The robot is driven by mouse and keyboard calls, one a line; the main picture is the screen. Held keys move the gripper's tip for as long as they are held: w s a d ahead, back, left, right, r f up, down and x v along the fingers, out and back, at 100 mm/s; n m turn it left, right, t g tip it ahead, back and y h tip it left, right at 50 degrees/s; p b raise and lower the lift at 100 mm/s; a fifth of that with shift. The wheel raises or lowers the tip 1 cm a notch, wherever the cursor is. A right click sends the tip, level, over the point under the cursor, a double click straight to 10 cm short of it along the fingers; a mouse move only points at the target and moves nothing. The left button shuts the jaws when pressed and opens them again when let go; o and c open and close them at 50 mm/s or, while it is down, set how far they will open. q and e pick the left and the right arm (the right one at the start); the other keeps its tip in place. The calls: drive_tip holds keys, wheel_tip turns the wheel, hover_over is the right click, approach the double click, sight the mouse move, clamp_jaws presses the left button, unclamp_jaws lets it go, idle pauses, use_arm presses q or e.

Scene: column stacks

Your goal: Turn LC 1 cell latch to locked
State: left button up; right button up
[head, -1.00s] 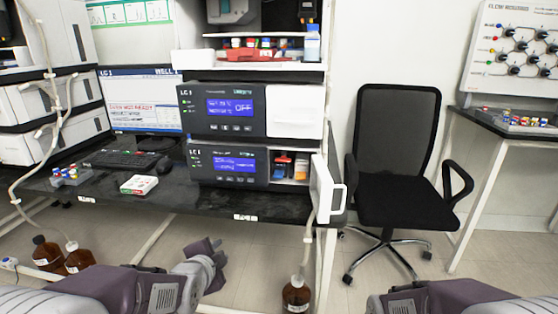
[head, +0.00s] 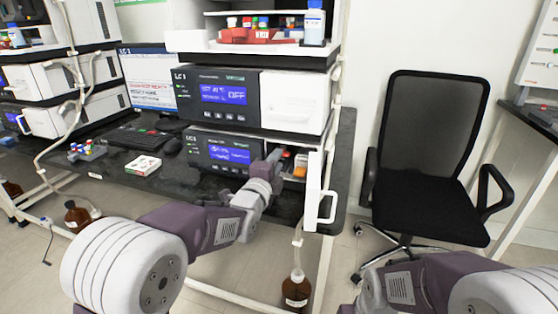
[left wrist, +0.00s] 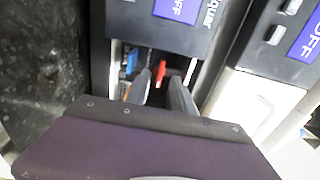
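The lower LC 1 unit (head: 218,152) has a dark front with a lit blue screen. Its compartment at the right is open, and its white door (head: 320,190) is swung out. My left gripper (head: 273,160) is at the front of this opening and partly covers it. In the left wrist view, the two fingers (left wrist: 161,84) point into the compartment and stand apart. A small red part (left wrist: 161,73), perhaps the latch, shows between and beyond the tips; I cannot tell whether they touch it. A blue part (left wrist: 132,62) is to its left. The latch's setting cannot be read. My right gripper is out of view.
The upper unit (head: 225,92) shows OFF, with a closed white door (head: 294,102) beside it. A keyboard (head: 135,137) and a small white box (head: 143,165) lie on the black bench. An office chair (head: 428,190) stands right of the bench.

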use_arm(q)
drive_tip(key=shift+x, duration=1.25)
clamp_jaws()
drive_tip(key=shift+n, duration=0.3)
drive_tip(key=n+b, duration=0.1)
drive_tip(key=n, duration=0.2)
drive_tip(key=shift+n, duration=0.3)
drive_tip(key=n+b, duration=0.1)
drive_tip(key=n, duration=0.3)
drive_tip(key=shift+f, duration=0.1)
drive_tip(key=n, duration=0.5)
drive_tip(key=shift+b, duration=0.3)
drive_tip(key=shift+n+b, duration=0.35)
drive_tip(key=shift+n, duration=1.95)
